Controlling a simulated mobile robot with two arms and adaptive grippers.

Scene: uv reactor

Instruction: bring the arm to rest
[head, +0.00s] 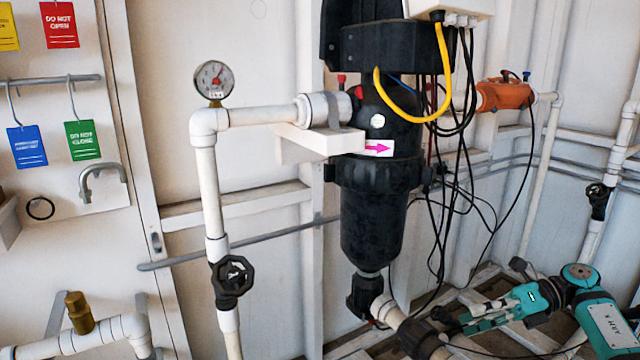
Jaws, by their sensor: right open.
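My right arm, teal and black, comes in at the lower right. Its right gripper (472,317) points left, low in the picture, with its fingers apart and nothing seen between them. It shows to the right of the black valve and white pipe under the black reactor vessel (375,225). I cannot tell how far the fingertips are from that pipe. My left gripper is not in view.
A black handwheel valve (232,277) sits on the white pipe below a pressure gauge (214,80). Loose black cables (452,205) hang above my right gripper. An orange fitting (505,96) is at upper right. Coloured tags (80,140) hang at left.

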